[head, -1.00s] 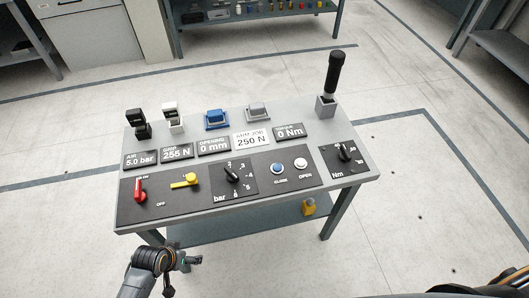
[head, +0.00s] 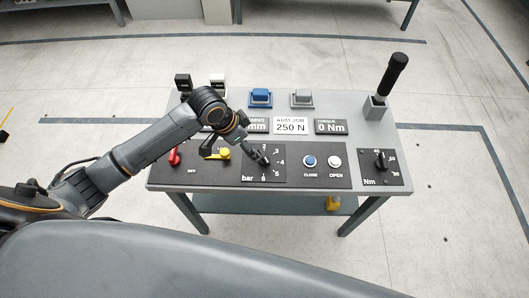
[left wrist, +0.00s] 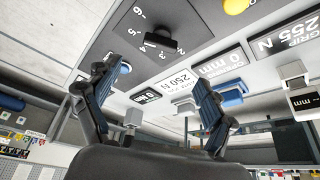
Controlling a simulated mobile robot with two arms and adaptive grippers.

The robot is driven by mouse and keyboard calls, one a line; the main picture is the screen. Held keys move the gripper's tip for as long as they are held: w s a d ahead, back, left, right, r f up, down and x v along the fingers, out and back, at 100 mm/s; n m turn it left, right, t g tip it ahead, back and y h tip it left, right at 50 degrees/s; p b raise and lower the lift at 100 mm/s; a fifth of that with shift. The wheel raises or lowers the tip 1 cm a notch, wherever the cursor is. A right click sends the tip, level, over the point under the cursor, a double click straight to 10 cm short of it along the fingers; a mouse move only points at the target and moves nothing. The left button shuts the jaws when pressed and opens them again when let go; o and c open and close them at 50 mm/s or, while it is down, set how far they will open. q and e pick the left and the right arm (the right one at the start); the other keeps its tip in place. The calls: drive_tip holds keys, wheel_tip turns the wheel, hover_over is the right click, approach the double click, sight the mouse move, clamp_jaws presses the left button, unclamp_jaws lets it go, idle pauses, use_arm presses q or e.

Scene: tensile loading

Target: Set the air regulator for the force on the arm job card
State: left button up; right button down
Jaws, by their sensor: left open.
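The air regulator dial, marked bar (head: 277,178), sits mid-panel on the grey bench. Its black knob (left wrist: 160,42) shows in the left wrist view, beyond my open fingers and apart from them. My left gripper (head: 261,157) hangs over the dial in the head view and covers most of the knob. It is open and empty, as the left wrist view shows (left wrist: 155,75). The arm job card (head: 290,126) reads 250 N. The grip display (left wrist: 284,40) reads 255 N in the left wrist view. The air display is hidden behind my left arm. My right gripper is not in view.
A black-handled tool (head: 392,76) stands upright at the back right.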

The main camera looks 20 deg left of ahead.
sight(263, 155)
use_arm(q)
drive_tip(key=x, duration=1.1)
drive_tip(key=shift+w+f+p, duration=0.1)
drive_tip(key=shift+p, duration=0.25)
drive_tip(key=c, duration=1.1)
drive_tip(key=shift+p, duration=0.65)
drive_tip(key=shift+c, duration=0.2)
drive_tip(key=shift+n, duration=0.3)
